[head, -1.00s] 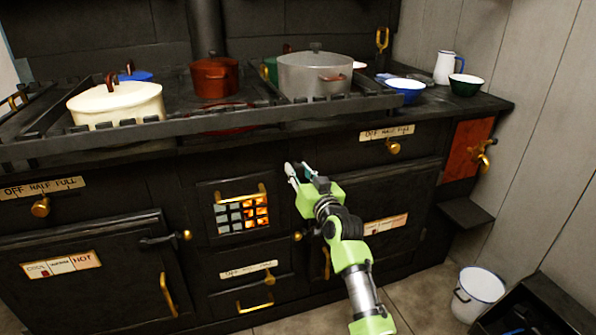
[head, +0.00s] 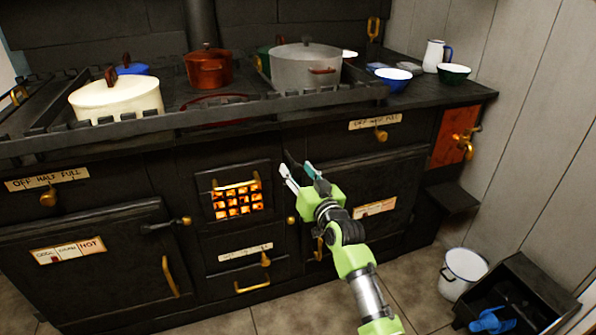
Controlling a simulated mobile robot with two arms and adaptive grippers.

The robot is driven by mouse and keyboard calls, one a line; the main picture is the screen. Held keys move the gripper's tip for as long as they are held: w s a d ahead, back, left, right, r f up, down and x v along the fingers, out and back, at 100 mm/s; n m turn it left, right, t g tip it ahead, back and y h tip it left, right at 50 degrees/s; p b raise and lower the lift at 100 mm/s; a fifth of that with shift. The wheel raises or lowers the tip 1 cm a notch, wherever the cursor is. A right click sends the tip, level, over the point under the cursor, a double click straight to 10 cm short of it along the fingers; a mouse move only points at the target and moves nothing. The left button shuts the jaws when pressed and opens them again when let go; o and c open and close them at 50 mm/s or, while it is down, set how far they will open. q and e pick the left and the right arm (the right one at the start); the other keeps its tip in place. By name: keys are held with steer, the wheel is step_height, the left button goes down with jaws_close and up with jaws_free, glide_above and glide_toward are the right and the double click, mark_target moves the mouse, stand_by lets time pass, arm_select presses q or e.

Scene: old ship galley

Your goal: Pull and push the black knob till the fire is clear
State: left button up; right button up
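The black stove has a barred fire window (head: 237,201) at its front centre, with orange glow behind all its openings. A brass handle (head: 236,185) crosses its top. My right gripper (head: 296,168) is in front of the stove, right of the fire window, its fingers apart. A dark, narrow shape shows by its fingertips; I cannot tell whether it is the black knob or part of the gripper. No black knob is clearly made out elsewhere. My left gripper is out of view.
Below the window are a labelled brass slider (head: 265,259) and a drawer handle (head: 252,286). A cream pot (head: 117,98), red pot (head: 208,68) and grey pot (head: 306,68) stand on top. A white bucket (head: 462,272) and black bin (head: 527,290) stand at right.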

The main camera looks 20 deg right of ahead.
steer(key=s, duration=1.2)
steer(key=shift+d, duration=0.45)
